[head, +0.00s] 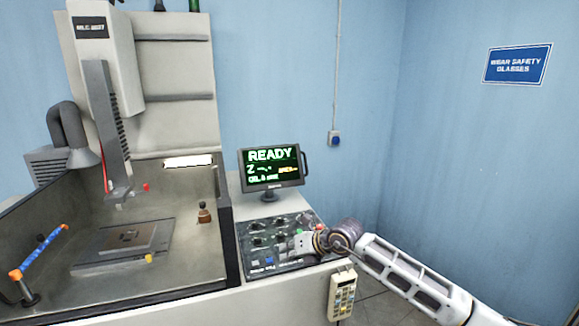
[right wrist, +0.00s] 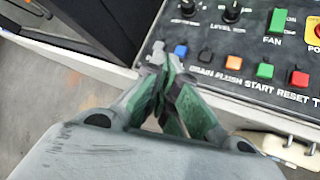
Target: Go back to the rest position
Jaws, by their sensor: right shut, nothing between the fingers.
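My right gripper (head: 302,243) reaches in from the right in the head view, over the right part of the control panel (head: 262,232). In the right wrist view my right gripper (right wrist: 167,75) has its fingertips together with nothing between them, close to the panel's front edge by the drain and flush buttons. The panel (right wrist: 225,55) carries dark knobs, a green fan switch and a row of coloured buttons. Whether the fingertips touch the panel I cannot tell. My left gripper is in neither view.
A monitor (head: 271,168) reading READY stands behind the panel. The machine's tank (head: 190,262) with a plate (head: 122,245) in it is at left. A keypad pendant (head: 342,294) hangs on the bench front below my right arm. Floor at the lower right is free.

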